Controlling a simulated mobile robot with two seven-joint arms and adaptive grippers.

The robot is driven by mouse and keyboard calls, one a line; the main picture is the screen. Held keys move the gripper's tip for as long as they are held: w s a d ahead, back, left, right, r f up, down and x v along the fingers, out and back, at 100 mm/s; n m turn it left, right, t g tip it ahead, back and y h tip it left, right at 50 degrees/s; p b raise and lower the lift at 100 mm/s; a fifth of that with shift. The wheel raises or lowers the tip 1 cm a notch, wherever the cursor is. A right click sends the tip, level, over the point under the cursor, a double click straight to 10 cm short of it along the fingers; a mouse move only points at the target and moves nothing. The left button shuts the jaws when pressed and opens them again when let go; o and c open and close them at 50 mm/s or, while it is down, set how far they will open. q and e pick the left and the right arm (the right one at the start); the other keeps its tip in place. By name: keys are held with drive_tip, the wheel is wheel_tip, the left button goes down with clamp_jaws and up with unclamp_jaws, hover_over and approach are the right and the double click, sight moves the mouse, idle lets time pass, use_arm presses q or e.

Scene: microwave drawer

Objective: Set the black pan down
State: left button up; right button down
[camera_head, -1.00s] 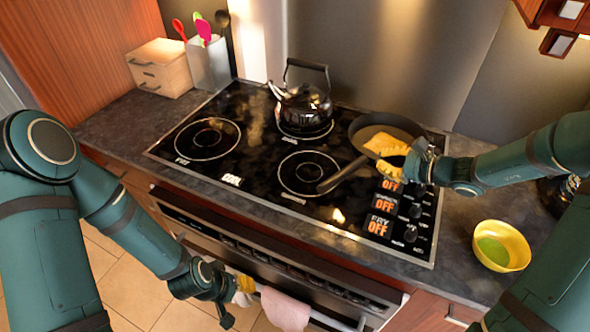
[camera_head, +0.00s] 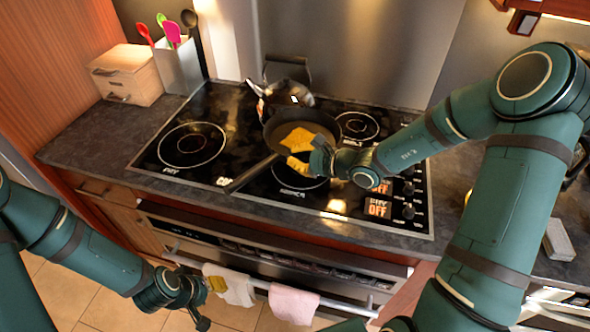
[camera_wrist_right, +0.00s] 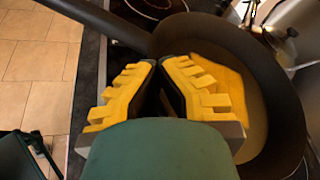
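The black pan (camera_head: 325,124) shows over the middle of the stove in the head view, with its handle (camera_head: 252,174) pointing to the lower left. A yellow-orange flat piece (camera_head: 297,138) lies in it. My right gripper (camera_head: 300,166) is at the pan's near rim, close to the handle base. In the right wrist view its yellow fingers (camera_wrist_right: 160,72) nearly meet at the pan's rim (camera_wrist_right: 291,110). I cannot tell whether the pan's bottom touches the stove. My left gripper (camera_head: 205,290) is low by the oven rail; its opening is unclear.
The kettle (camera_head: 285,93) stands just behind the pan. The front-left burner (camera_head: 190,145) and back-right burner (camera_head: 357,126) are bare; the pan partly covers the front-middle burner (camera_head: 298,184). A white towel (camera_head: 232,287) and a pink towel (camera_head: 293,304) hang on the oven rail.

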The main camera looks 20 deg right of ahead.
hover_over(296, 189)
wheel_tip(296, 189, down, 5)
drive_tip(key=shift+r, duration=0.1)
drive_tip(key=shift+f+b, duration=0.4)
drive_tip(key=shift+f, duration=1.85)
drive_tip(key=shift+f, duration=0.1)
drive_tip(key=c, duration=1.3)
unclamp_jaws()
drive_tip(key=shift+s, duration=0.1)
drive_tip(key=shift+o, duration=0.8)
